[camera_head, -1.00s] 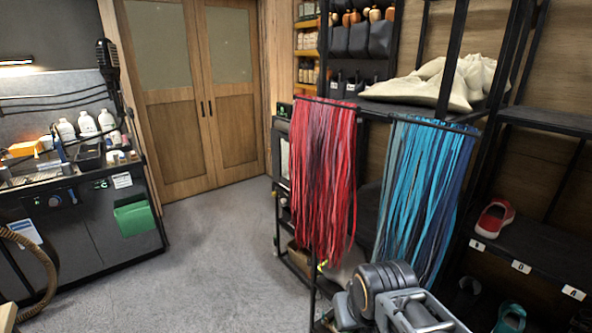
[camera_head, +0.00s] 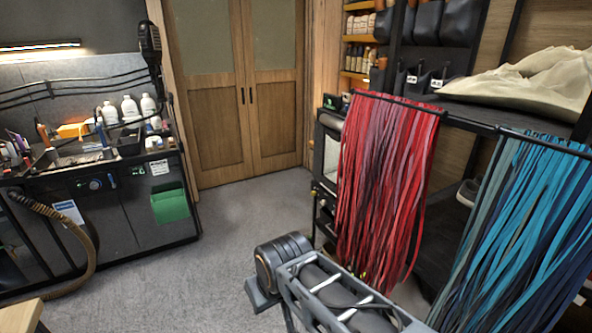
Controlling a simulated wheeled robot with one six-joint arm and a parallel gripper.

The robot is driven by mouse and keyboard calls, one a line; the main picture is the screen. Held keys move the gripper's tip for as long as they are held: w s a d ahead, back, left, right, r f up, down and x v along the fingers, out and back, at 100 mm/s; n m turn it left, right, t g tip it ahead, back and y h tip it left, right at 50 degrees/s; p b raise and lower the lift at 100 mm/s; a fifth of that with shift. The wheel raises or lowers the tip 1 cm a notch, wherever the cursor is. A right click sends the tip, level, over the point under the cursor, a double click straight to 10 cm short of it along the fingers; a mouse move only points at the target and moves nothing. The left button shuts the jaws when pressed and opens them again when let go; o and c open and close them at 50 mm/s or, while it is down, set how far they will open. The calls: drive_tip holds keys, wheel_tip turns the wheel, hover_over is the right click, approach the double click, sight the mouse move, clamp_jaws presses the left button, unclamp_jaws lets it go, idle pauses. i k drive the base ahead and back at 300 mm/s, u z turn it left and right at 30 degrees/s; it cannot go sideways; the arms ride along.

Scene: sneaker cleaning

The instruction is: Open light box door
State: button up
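A dark box with a pale front panel (camera_head: 331,157), which looks like the light box, stands on the shelf rack beyond the hanging red laces. The laces hide its right part. Its door looks shut, but it is small and partly covered. My arm reaches in from the bottom of the view, in front of the rack and well short of the box. No gripper fingers show.
Red laces (camera_head: 385,185) and blue laces (camera_head: 530,215) hang from rack bars at the right. A cleaning bench (camera_head: 120,210) with bottles and a green bin (camera_head: 170,205) stands at the left. Wooden double doors (camera_head: 240,130) are at the back. The grey floor (camera_head: 215,250) between is clear.

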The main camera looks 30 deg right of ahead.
sight(321, 131)
drive_tip(key=u, duration=0.15)
drive_tip(key=i, duration=1.15)
drive_tip(key=z, duration=0.8)
drive_tip(key=i, duration=0.8)
drive_tip(key=z, duration=0.55)
